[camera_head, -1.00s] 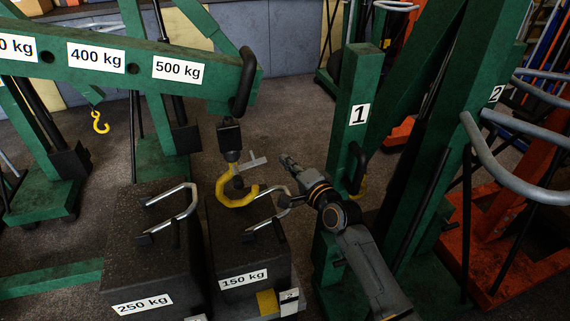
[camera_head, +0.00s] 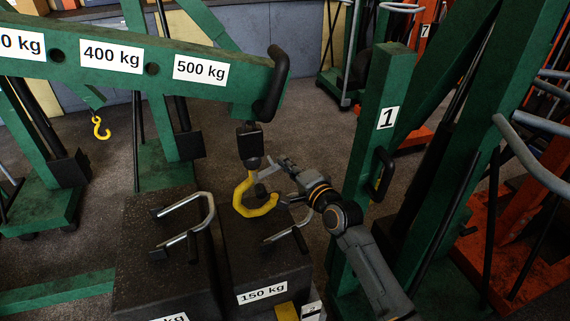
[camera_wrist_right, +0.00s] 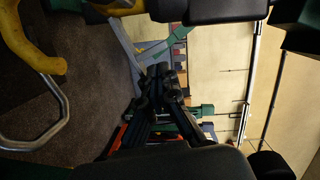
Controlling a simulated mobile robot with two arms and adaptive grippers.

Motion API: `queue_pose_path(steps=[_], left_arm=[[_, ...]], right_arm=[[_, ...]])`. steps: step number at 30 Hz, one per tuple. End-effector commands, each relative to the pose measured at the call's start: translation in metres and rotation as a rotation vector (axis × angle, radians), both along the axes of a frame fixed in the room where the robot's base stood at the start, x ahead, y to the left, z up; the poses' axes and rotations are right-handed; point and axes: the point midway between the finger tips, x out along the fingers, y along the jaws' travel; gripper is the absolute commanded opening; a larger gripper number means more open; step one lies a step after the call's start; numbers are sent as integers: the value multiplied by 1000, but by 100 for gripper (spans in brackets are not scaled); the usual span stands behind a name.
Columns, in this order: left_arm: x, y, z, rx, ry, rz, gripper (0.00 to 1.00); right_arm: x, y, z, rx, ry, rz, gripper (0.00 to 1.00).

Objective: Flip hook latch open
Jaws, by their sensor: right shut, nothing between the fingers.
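A yellow hook (camera_head: 255,211) hangs from a black block under the green jack boom (camera_head: 110,54), above the 150 kg weight (camera_head: 238,255). My right gripper (camera_head: 272,166) is beside the hook's upper right side, close to its opening. Its fingers look shut and empty. In the right wrist view the shut fingers (camera_wrist_right: 163,85) are at the centre, and the hook (camera_wrist_right: 35,42) is at the upper left, apart from them. The small grey latch merges with the fingertips in the head view, so its position and any contact are unclear. My left gripper is not in view.
The 150 kg weight has a metal handle (camera_head: 283,236) just under the hook. A 250 kg weight (camera_head: 150,275) stands to its left. A green post marked 1 (camera_head: 385,90) rises close to the right of my right arm. Dark floor is clear behind the hook.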

Motion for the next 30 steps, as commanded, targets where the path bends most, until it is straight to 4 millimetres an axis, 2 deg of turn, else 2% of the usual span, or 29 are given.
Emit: queue_pose_path(steps=[2,6,13,21,30], left_arm=[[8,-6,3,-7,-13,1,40],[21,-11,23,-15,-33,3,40],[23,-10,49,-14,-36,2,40],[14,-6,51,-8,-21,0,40],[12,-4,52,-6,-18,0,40]], right_arm=[[0,1,2,-7,-2,0,0],[-1,4,11,-68,-21,0,0],[-4,12,18,-211,-67,1,0],[-5,14,15,-255,-82,1,0],[-4,13,17,-254,-83,0,0]])
